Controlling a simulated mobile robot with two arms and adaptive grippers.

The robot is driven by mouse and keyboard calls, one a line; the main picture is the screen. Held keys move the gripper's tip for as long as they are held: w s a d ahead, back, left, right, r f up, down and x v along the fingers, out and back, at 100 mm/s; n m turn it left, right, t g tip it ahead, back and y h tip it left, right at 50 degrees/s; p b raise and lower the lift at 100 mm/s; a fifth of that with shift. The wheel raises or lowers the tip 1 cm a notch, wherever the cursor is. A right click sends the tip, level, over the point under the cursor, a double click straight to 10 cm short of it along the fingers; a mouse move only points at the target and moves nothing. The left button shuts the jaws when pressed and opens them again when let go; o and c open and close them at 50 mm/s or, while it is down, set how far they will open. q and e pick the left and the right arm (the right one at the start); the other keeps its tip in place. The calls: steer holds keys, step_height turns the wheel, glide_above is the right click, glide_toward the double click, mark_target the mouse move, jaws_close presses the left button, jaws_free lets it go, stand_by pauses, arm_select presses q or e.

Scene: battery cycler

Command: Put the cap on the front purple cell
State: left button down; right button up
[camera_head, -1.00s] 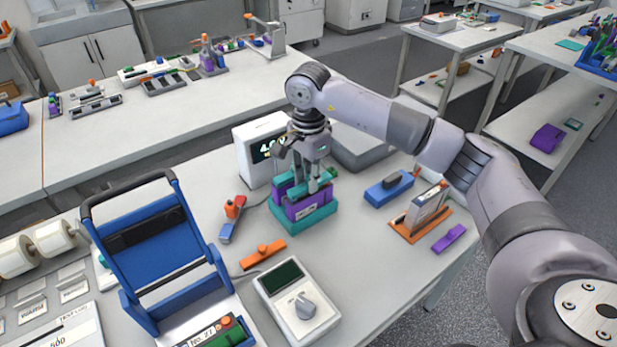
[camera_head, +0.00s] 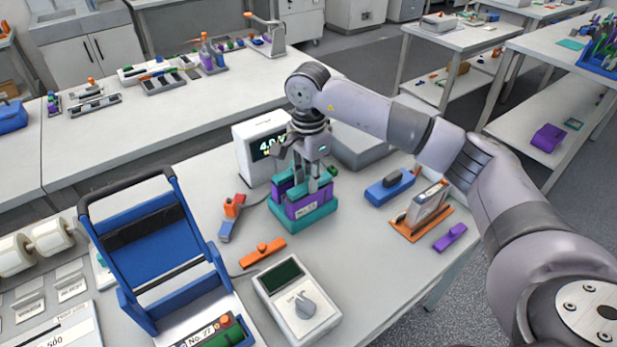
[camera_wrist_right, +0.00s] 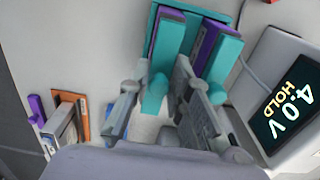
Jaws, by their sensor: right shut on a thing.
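Two purple cells stand side by side in a teal holder (camera_head: 305,222); the front purple cell (camera_head: 306,205) faces me. In the right wrist view the front cell (camera_wrist_right: 165,38) is at left and the rear purple cell (camera_wrist_right: 205,45) at right, under a teal top. My right gripper (camera_head: 312,180) points down over the holder. It is shut on a teal cap (camera_wrist_right: 155,92), whose knob shows between the fingers at the front cell's top. The fingers hide part of it, so I cannot tell whether it is fully seated. My left gripper is not in view.
A voltage display (camera_head: 262,145) reading 4.0 V stands close behind the holder. An orange cap (camera_head: 262,252), a meter with a dial (camera_head: 297,300), a blue block (camera_head: 389,187), an orange stand (camera_head: 412,228) and a purple cap (camera_head: 450,238) lie around. Bare table separates them.

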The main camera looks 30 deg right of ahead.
steer(key=shift+f, duration=0.1)
stand_by(0.3)
steer(key=o, duration=0.9)
steer(key=shift+o, duration=0.4)
steer(key=o, duration=0.4)
steer(key=shift+r+p, duration=1.9)
steer(key=shift+r, duration=1.6)
